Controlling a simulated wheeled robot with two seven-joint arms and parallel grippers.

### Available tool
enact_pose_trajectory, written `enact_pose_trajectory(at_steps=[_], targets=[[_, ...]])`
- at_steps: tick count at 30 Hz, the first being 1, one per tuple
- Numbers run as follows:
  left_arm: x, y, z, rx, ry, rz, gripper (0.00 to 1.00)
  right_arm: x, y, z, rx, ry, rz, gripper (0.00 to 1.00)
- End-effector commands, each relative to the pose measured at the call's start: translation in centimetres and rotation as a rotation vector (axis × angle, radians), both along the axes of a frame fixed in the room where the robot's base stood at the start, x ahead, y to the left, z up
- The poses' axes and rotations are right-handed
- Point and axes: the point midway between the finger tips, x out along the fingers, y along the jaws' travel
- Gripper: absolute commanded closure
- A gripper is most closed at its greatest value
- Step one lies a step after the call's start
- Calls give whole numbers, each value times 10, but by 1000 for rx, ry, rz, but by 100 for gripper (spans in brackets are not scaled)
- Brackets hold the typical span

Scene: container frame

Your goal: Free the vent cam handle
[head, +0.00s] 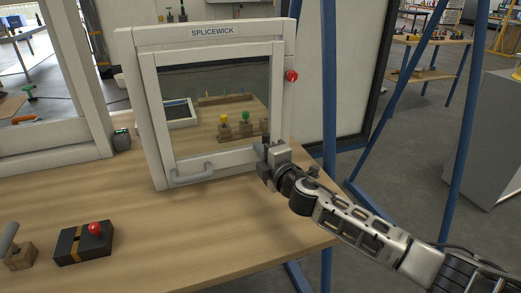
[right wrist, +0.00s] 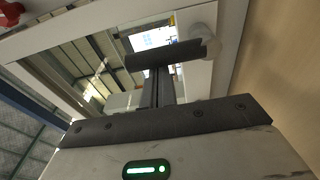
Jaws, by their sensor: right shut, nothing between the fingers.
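A white-framed window unit labelled SPLICEWICK (head: 212,32) stands upright on the wooden bench. Its inner sash (head: 155,113) looks closed in its frame. A grey bar handle (head: 193,178) is on the sash's lower left, and a red knob (head: 291,76) is on the frame's right side. I cannot tell which part is the cam handle. My right gripper (head: 266,152) is shut and empty at the frame's lower right corner. In the right wrist view, its shut fingers (right wrist: 163,57) are close to a pale rounded part (right wrist: 207,42); contact is unclear. My left gripper is not in view.
A black box (head: 83,245) with a red knob and a wooden block (head: 18,258) with a grey lever sit at the front left. A small dark green-topped item (head: 121,140) stands left of the frame. Blue posts (head: 329,100) rise beyond the bench's right edge.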

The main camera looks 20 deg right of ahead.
Motion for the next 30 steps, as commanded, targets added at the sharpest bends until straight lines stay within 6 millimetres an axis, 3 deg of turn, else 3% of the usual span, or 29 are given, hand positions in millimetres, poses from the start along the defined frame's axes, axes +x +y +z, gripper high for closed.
enact_pose_trajectory(at_steps=[23,30], targets=[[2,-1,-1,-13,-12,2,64,0,-9,1,145,5,-2,100],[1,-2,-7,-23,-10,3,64,1,-17,1,277,10,-4,100]])
